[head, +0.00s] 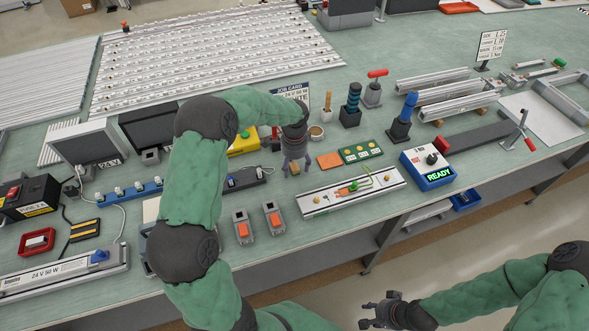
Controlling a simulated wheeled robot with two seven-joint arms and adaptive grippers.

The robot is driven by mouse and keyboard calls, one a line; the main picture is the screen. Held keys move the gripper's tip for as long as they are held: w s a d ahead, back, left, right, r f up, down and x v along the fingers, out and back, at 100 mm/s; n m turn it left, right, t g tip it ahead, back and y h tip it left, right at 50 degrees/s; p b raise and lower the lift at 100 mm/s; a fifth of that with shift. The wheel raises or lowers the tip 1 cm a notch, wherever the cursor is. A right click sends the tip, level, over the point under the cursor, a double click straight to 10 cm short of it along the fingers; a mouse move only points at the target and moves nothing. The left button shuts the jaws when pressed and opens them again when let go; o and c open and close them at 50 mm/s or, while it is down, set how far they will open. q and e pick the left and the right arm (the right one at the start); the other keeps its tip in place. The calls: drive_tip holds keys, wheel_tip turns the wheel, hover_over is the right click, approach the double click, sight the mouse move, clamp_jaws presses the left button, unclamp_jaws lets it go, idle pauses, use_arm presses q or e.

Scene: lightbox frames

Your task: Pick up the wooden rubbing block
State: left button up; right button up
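A small tan block (294,171), which looks like the wooden rubbing block, shows on the green bench top beneath my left gripper, partly hidden by its fingers. My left gripper (296,166) points down over it, with fingers around or just above the block. I cannot tell whether they touch it or have closed on it. My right gripper (376,312) is low in the head view, away from the bench over the floor. Its fingers are apart and empty.
An orange square (329,160) and a green card with round yellow pieces (361,152) lie right of the block. A light fixture with a green wire (350,194) lies in front. Two grey-orange devices (273,217) stand near the front edge. A yellow box (243,142) is left.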

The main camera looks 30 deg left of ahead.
use_arm(q)
drive_tip(key=c, duration=1.1)
drive_tip(key=shift+r, duration=0.15)
drive_tip(key=shift+r, duration=0.65)
drive_tip(key=s+d+r+p, duration=0.1)
drive_tip(key=s+r+p, duration=0.2)
drive_tip(key=s+r, duration=0.8)
drive_tip(key=shift+s+r+p, duration=0.2)
drive_tip(key=shift+s+p, duration=0.2)
drive_tip(key=shift+s, duration=1.1)
